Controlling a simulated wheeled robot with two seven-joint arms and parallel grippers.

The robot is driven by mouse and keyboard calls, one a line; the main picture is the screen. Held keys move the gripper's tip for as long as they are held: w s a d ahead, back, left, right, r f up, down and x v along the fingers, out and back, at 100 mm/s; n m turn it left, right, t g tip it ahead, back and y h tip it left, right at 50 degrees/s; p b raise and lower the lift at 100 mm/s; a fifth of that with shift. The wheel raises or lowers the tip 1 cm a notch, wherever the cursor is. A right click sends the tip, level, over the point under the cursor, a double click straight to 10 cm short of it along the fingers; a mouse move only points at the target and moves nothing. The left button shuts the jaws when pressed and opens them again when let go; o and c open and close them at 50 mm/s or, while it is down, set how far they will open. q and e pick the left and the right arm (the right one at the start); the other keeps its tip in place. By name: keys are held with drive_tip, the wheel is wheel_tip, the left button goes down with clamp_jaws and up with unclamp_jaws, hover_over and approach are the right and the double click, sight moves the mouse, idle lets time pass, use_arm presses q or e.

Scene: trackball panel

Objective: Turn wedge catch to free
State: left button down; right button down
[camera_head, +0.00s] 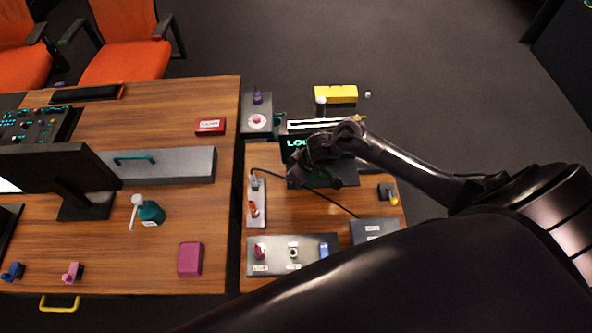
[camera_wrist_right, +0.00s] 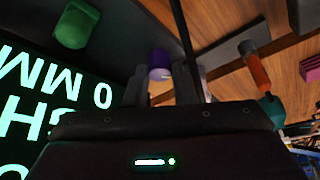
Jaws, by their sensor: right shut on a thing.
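My right gripper (camera_head: 303,172) reaches in from the right, in front of a dark screen with green letters (camera_head: 295,143). In the right wrist view its two fingers (camera_wrist_right: 162,88) are shut on a purple knob-like piece (camera_wrist_right: 160,60). Whether this piece is the wedge catch is not clear, as no label on it can be read. In the head view the gripper and wrist hide the piece. The screen with large green text (camera_wrist_right: 50,115) fills the left of the wrist view. My left gripper is not in view.
A grey plate with an orange lever (camera_head: 253,208) stands left of the gripper, and a light panel with several controls (camera_head: 273,268) is nearer. A dark cable (camera_head: 330,200) crosses the desk. A yellow box (camera_head: 336,94) is behind. A green piece (camera_wrist_right: 77,24) is beside the screen.

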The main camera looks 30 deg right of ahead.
drive_tip(key=shift+d+n, duration=0.1)
drive_tip(key=shift+n, duration=0.3)
drive_tip(key=c, duration=1.2)
unclamp_jaws()
drive_tip(key=shift+r, duration=0.1)
drive_tip(key=v, duration=0.7)
drive_tip(key=shift+s+d+r, duration=0.15)
drive_tip(key=shift+r, duration=0.1)
